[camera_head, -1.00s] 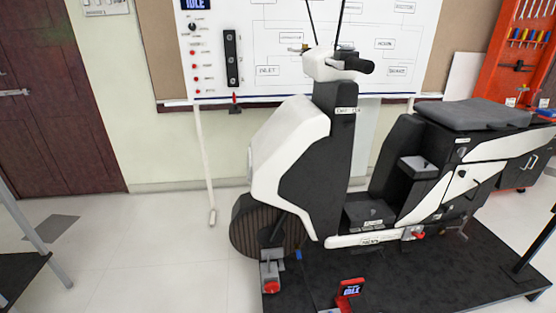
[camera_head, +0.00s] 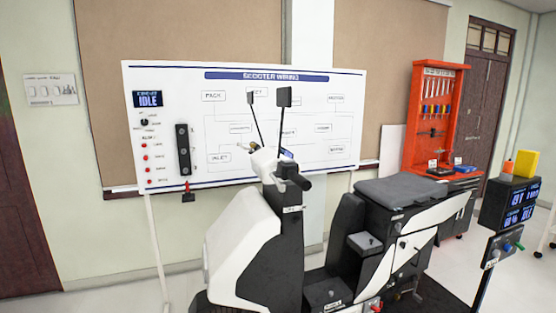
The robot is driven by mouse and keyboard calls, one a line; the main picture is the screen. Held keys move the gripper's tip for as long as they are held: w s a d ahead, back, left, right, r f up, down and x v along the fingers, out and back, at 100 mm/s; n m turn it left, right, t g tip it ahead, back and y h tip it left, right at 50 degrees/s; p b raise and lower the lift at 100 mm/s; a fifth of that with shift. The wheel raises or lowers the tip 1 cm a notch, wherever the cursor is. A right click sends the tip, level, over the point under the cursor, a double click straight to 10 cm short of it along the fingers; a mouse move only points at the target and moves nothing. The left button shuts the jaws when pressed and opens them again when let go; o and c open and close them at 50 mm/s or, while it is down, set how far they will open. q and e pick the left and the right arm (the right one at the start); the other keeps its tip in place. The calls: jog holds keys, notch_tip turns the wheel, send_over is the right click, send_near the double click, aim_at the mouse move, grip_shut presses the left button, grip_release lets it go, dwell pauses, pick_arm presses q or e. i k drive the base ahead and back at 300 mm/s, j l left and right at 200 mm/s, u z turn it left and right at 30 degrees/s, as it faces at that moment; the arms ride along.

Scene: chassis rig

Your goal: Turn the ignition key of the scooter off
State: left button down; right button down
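The white and black scooter (camera_head: 243,236) stands upright on a dark platform in the middle of the head view, with its front to the left. Its handlebar (camera_head: 300,181) and two mirrors rise in front of the wiring board. A small label sits on the black steering column (camera_head: 289,232). The ignition key cannot be made out, so I cannot tell its position. Neither of my grippers shows in the view.
The scooter wiring board (camera_head: 220,105) stands behind, with a display reading IDLE. A red tool cabinet (camera_head: 432,105) is at the back right. Floor at the lower left is clear.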

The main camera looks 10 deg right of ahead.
aim_at(297, 220)
jog(key=i+l, duration=0.15)
jog(key=l, duration=0.2)
jog(key=i+l+u, duration=0.1)
jog(key=l, duration=0.3)
jog(key=i+l, duration=0.2)
jog(key=l, duration=0.2)
jog(key=u, duration=0.05)
